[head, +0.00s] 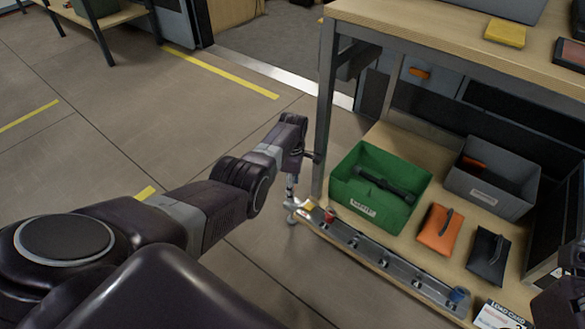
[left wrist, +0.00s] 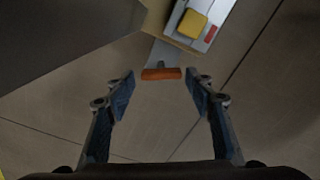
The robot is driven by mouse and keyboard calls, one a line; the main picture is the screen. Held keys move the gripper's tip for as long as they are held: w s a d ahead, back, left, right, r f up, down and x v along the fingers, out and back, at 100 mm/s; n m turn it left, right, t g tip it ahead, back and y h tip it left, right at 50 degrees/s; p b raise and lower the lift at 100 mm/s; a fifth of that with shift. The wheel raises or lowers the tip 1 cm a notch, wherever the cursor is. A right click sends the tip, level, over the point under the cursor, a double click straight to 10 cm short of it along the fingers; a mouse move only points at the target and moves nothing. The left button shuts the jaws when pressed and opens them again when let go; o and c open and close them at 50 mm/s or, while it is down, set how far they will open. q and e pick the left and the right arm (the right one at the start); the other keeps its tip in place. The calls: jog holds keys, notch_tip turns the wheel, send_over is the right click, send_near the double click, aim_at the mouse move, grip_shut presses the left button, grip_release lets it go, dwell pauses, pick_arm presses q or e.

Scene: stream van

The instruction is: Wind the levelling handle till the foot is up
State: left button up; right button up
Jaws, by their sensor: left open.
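In the left wrist view the levelling handle's orange grip (left wrist: 161,73) shows ahead of my left gripper (left wrist: 160,84), on a grey metal piece at the bench corner. The left gripper is open; its fingertips are on either side of the grip, with gaps, and nothing is held. In the head view my left gripper (head: 292,182) points down beside the bench leg. A pale foot (head: 291,216) shows low there; its height off the floor is unclear. Part of what looks like my right gripper (head: 562,300) is at the right edge, fingers not visible.
A metal rail (head: 385,262) runs along the lower shelf's front edge, with a red piece (head: 330,216) at its near-left end. A green crate (head: 365,208), a grey crate (head: 490,195) and an orange pouch (head: 437,231) stand behind. Open floor lies left of the bench leg (head: 325,110).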

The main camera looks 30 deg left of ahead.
pick_arm(q)
notch_tip(320, 180, up, 10)
dwell(0.6)
jog(key=shift+s, duration=0.1)
jog(key=shift+c, duration=0.5)
